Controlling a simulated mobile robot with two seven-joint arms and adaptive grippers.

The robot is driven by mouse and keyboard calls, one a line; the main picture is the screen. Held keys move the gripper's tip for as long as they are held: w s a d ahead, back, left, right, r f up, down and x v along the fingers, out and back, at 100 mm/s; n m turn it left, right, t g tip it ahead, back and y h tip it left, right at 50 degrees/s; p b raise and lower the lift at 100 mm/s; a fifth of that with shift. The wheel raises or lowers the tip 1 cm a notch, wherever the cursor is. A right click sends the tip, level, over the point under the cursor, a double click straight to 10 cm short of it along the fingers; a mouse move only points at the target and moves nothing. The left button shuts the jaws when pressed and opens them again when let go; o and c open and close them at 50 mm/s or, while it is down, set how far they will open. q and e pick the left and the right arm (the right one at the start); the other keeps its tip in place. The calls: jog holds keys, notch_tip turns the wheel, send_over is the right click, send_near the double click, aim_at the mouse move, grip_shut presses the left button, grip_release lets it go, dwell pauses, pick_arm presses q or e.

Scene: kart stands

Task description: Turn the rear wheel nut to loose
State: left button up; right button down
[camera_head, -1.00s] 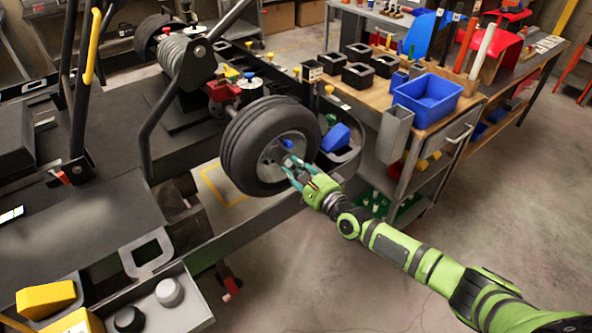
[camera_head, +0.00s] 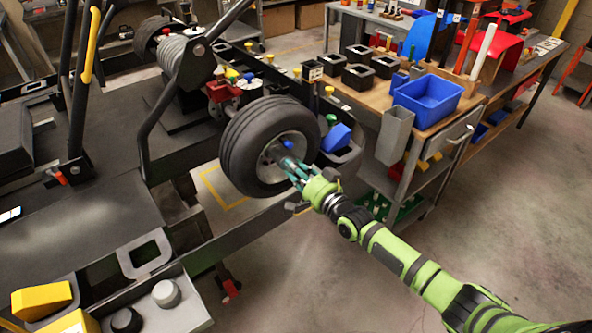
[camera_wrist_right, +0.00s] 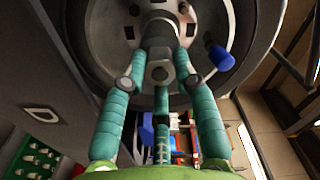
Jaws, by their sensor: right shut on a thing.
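The rear wheel (camera_head: 238,151), a black tyre on a grey rim, is mounted on the kart side. The wheel nut (camera_wrist_right: 160,52), a grey metal piece with a hexagonal face, sits at the hub centre in the right wrist view. My right gripper (camera_head: 293,167) reaches the hub from the lower right. Its teal fingers (camera_wrist_right: 160,78) are shut on the nut, with fingertips against its sides. The fingers hide most of the nut in the head view. A blue-capped piece (camera_wrist_right: 218,56) sticks out beside the nut. My left gripper is not in view.
A workbench with a blue bin (camera_head: 428,100) and several black boxes stands behind the wheel at the right. A grey holder (camera_head: 394,135) hangs on its near side. The dark kart stand (camera_head: 90,235) fills the left. Floor at the lower right is open.

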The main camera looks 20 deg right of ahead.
jog(key=n+b, duration=0.1)
jog(key=n, duration=2)
jog(key=shift+f+n, duration=0.1)
jog(key=shift+n, duration=0.3)
jog(key=c, duration=1.2)
grip_release()
jog(key=shift+c, duration=0.2)
jog(key=v, duration=1.2)
jog(key=shift+d, duration=0.1)
